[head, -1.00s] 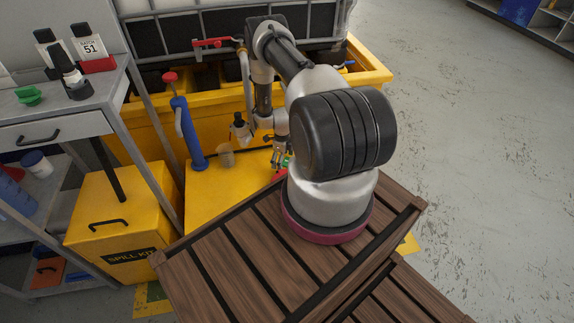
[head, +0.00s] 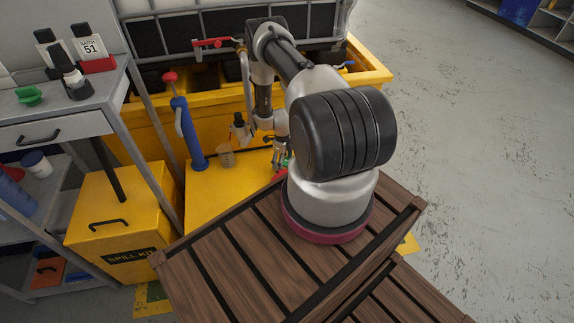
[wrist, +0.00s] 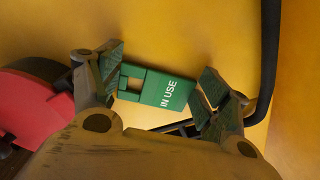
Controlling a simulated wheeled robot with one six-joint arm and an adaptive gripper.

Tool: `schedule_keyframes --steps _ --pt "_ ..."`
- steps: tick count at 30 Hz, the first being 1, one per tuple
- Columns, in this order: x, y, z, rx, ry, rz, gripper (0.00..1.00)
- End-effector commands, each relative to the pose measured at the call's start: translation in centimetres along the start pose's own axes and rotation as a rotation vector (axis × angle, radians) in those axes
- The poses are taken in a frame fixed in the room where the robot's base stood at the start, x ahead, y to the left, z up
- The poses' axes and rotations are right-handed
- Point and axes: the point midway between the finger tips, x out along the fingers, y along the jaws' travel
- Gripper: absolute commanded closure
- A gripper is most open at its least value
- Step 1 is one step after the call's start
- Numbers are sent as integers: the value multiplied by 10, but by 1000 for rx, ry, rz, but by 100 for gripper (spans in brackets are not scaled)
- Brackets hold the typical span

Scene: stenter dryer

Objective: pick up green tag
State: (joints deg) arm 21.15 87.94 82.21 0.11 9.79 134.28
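The green tag (wrist: 165,90) shows in the wrist view with white "IN USE" lettering and a rectangular cutout at its left end. It lies between the two fingers of my gripper (wrist: 160,78), over a yellow surface. My gripper is open, with one dark green ridged pad by each end of the tag. Whether either pad touches the tag, I cannot tell. In the head view my gripper (head: 280,157) hangs low over the yellow top beyond the wooden slats, with a small bit of green beside it. My arm hides most of that spot.
A red round part (wrist: 35,105) sits left of the fingers, and a black curved bar (wrist: 268,60) runs at the right. A blue hand pump (head: 188,135) stands left of the arm. A spill kit box (head: 125,225) and grey bench (head: 65,105) are further left. Open floor lies right.

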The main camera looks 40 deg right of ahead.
Motion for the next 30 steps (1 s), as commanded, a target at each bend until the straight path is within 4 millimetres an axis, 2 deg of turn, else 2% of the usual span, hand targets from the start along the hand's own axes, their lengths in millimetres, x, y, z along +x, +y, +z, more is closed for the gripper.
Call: schedule_keyframes --steps 10,11,13,14,15,16,30 --pt "-1 1 -1 -1 2 2 41" --pt "-2 1 -1 -1 1 1 45" --pt "-8 1 -1 0 1 1 61" --pt "-11 1 -1 0 1 1 75" --pt "-16 1 -1 0 1 1 96" --pt "-20 0 0 0 1 0 100" --pt "-19 -56 -96 6 1 1 100"
